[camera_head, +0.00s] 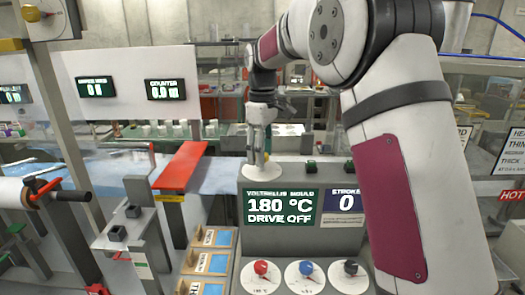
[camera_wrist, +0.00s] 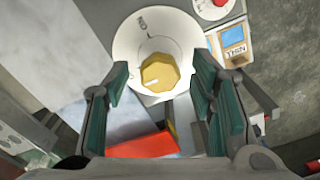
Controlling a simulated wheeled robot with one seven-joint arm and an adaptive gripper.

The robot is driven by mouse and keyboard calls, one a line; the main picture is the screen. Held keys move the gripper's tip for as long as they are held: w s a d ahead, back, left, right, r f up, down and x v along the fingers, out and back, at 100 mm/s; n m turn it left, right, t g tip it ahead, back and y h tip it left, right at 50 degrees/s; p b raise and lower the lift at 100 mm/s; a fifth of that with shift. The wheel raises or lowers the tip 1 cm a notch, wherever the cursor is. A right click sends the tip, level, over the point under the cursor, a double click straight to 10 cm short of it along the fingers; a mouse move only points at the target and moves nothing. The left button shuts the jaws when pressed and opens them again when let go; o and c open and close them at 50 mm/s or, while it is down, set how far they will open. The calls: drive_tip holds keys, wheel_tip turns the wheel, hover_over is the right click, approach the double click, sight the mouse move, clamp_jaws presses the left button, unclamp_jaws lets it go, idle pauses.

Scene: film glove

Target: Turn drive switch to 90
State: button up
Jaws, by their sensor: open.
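The drive switch looks to be the yellow faceted knob (camera_wrist: 160,72) on a round white dial (camera_wrist: 126,45) in the wrist view. A pale pointer mark shows on the knob's lower left, and small lettering at the dial's upper left is hard to read. In the head view the white dial (camera_head: 267,172) lies on top of the grey console, with only a bit of yellow showing. My gripper (camera_wrist: 159,66) is open, its two fingers on either side of the knob with gaps. It also shows over the dial in the head view (camera_head: 259,150).
The console screen (camera_head: 283,207) reads 180 °C, DRIVE OFF; the stroke display (camera_head: 345,203) reads 0. Red (camera_head: 261,267), blue (camera_head: 306,267) and black (camera_head: 351,268) knobs stand in front. A red plate (camera_head: 182,166) is at the left. My arm covers the right side.

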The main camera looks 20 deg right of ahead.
drive_tip(key=c, duration=1.1)
drive_tip(key=shift+c, duration=0.2)
drive_tip(key=m, duration=0.4)
drive_tip(key=shift+m+b, duration=0.3)
drive_tip(key=shift+b, duration=0.05)
drive_tip(key=m, duration=0.4)
drive_tip(key=shift+m, duration=0.3)
drive_tip(key=m, duration=0.4)
drive_tip(key=shift+m, duration=2.4)
